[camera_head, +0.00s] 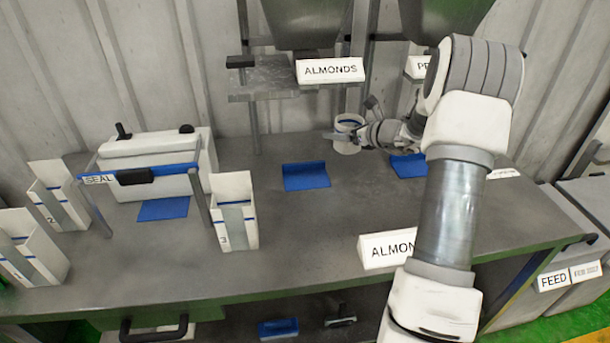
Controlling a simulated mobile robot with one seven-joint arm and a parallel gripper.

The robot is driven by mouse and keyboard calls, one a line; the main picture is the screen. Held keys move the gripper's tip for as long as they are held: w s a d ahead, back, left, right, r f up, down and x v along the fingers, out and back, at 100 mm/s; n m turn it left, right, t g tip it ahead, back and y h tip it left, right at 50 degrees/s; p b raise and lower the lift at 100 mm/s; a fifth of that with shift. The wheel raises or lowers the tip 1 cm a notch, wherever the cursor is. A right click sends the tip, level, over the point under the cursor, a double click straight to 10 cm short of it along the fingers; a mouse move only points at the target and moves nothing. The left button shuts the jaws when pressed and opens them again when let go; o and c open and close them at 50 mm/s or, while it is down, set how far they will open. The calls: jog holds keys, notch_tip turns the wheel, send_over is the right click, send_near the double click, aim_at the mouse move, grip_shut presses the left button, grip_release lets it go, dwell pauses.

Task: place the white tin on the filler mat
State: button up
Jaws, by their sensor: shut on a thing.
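The white tin (346,121) is a small round open can with a blue band, at the back middle of the grey bench. My gripper (352,137) is shut on it from the right, with the arm reaching in from the lower right. The tin is upright or nearly so; I cannot tell whether it touches the bench. One blue mat (306,178) lies in front and to the left of the tin. Another blue mat (408,168) lies to the right, partly hidden by my arm. No label shows which is the filler mat.
Two grey hoppers (308,22) hang above the back, one with an ALMONDS sign (330,70). A sealer (150,160) with a blue mat (163,209) stands left, near several white cartons (236,215). Another ALMONDS sign (386,249) stands at the front edge. The bench centre is clear.

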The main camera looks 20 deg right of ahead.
jog(key=shift+w+a+f+b, duration=0.2)
jog(key=shift+w+a+f, duration=0.7)
jog(key=shift+a+f, duration=0.85)
jog(key=shift+w+a+f+b, duration=0.25)
jog(key=shift+w+a+f, duration=0.65)
jog(key=shift+a+f, duration=0.85)
jog(key=shift+w+a+f+b, duration=0.2)
jog(key=shift+w+a+f, duration=0.7)
jog(key=shift+a+f, duration=0.85)
jog(key=shift+d+f, duration=0.15)
jog(key=shift+d, duration=0.05)
jog(key=shift+f+b, duration=0.35)
jog(key=shift+b, duration=0.1)
jog(key=shift+f+b, duration=0.3)
jog(key=shift+b, duration=0.1)
jog(key=o, duration=1.2)
